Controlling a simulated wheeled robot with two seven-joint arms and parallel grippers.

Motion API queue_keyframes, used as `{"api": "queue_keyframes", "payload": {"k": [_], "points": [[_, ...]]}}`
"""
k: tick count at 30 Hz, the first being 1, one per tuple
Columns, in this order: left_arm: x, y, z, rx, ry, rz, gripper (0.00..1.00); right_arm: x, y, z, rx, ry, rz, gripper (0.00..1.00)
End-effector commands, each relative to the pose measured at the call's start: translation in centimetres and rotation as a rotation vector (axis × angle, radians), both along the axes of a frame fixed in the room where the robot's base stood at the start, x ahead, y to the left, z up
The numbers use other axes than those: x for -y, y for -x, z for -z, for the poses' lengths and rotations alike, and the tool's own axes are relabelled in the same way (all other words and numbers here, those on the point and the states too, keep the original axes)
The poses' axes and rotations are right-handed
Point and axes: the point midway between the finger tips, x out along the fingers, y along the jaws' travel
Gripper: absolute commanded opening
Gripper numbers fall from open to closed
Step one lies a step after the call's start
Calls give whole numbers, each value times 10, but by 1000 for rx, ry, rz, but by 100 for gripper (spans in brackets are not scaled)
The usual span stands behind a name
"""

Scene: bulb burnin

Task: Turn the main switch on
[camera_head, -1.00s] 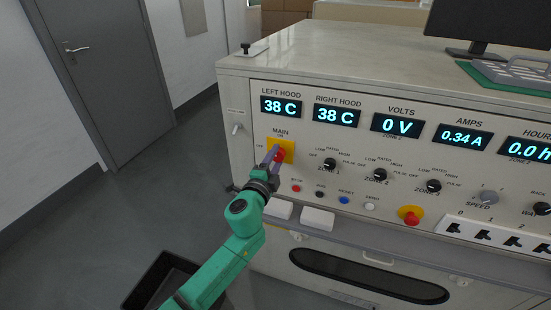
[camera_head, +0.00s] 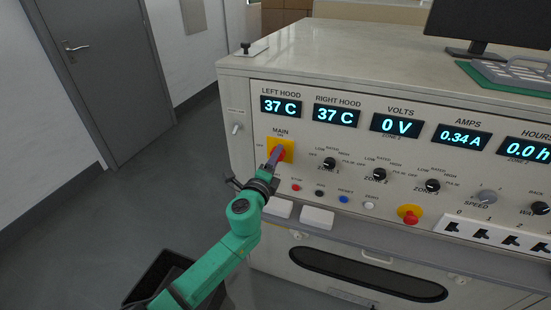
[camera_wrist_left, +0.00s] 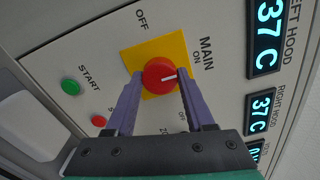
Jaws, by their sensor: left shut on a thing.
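The main switch is a red round knob (camera_wrist_left: 157,74) on a yellow plate (camera_head: 288,145), at the upper left of the control panel. In the left wrist view, its white mark points toward the side with the ON label, away from OFF. My left gripper (camera_head: 277,155) reaches the knob from the front. Its two purple fingers (camera_wrist_left: 160,82) are closed on opposite sides of the knob. In the head view the fingers hide most of the knob. My right gripper is not in view.
Zone knobs (camera_head: 329,164) and small push buttons (camera_head: 319,194) sit right of and below the switch. A red emergency knob (camera_head: 410,214) is further right. The green START button (camera_wrist_left: 70,87) is close to the gripper. White blocks (camera_head: 317,217) lie on the ledge below.

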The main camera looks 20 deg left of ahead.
Motion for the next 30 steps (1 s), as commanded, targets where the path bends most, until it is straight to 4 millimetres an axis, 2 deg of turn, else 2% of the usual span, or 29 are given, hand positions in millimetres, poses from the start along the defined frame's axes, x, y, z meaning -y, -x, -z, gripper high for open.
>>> {"api": "queue_keyframes", "payload": {"k": [5, 6, 8, 17, 20, 23, 26, 30], "points": [[0, 0, 2, -3, -4, 0, 0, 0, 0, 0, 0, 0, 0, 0], [0, 0, 2, -3, -4, 0, 61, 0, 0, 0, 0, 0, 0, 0], [0, 0, 2, -2, -3, 0, 84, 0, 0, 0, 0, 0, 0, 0], [0, 1, 1, -1, -1, 0, 84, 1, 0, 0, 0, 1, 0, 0], [0, 6, 1, -1, -1, 0, 84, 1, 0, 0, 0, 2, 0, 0], [-1, 22, 2, -2, -2, 0, 84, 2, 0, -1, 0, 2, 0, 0], [-3, 47, 4, -5, -1, 1, 84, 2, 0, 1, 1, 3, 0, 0], [-5, 90, 5, -6, -1, 3, 84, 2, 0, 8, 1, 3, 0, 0]]}}
